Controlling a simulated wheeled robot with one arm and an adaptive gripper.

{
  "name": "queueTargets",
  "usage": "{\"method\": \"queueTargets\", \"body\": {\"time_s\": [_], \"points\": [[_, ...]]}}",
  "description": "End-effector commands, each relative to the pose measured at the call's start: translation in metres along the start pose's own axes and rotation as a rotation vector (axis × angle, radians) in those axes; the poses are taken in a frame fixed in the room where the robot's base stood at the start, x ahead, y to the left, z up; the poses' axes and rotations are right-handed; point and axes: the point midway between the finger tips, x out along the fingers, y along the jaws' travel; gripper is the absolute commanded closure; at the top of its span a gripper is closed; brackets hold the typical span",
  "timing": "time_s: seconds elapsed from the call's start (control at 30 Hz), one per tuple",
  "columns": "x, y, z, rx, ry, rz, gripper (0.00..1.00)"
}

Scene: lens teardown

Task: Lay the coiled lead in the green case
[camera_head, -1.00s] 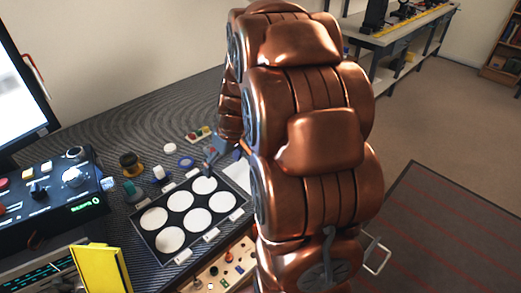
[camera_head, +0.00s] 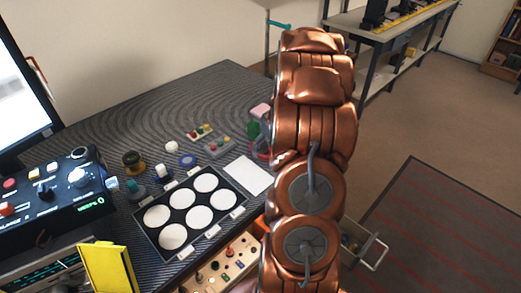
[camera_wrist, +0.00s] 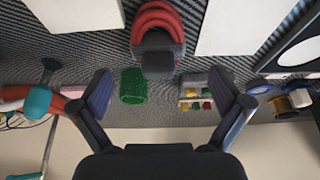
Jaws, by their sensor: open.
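The coiled lead appears to be the thick red loops (camera_wrist: 158,17) at the top centre of the wrist view, with a dark grey block against them. A bit of red loop (camera_head: 259,152) also shows beside my arm in the head view. A small green object (camera_wrist: 132,86), possibly the green case, lies between my fingers in the wrist picture; a green patch (camera_head: 254,130) shows left of my arm in the head view. I cannot tell whether it is a case. My gripper (camera_wrist: 165,92) is open and empty, its fingers spread wide. In the head view my arm hides it.
A black tray of white discs (camera_head: 190,212) lies left of a white sheet (camera_head: 249,175). Small trays of coloured parts (camera_head: 218,146) stand behind the sheet. A pink object (camera_head: 261,110) stands by my arm. An open drawer (camera_head: 228,268) is below the front edge.

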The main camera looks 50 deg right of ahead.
Motion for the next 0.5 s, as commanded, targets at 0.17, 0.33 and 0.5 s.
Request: {"method": "queueTargets", "body": {"time_s": [0.17,0.33,0.5], "points": [[0.009,0.001,-0.002,0.000,0.000,0.000,0.00],[0.025,0.002,-0.004,0.002,0.000,-0.002,0.00],[0.042,0.002,-0.005,0.001,0.001,-0.001,0.00]]}}
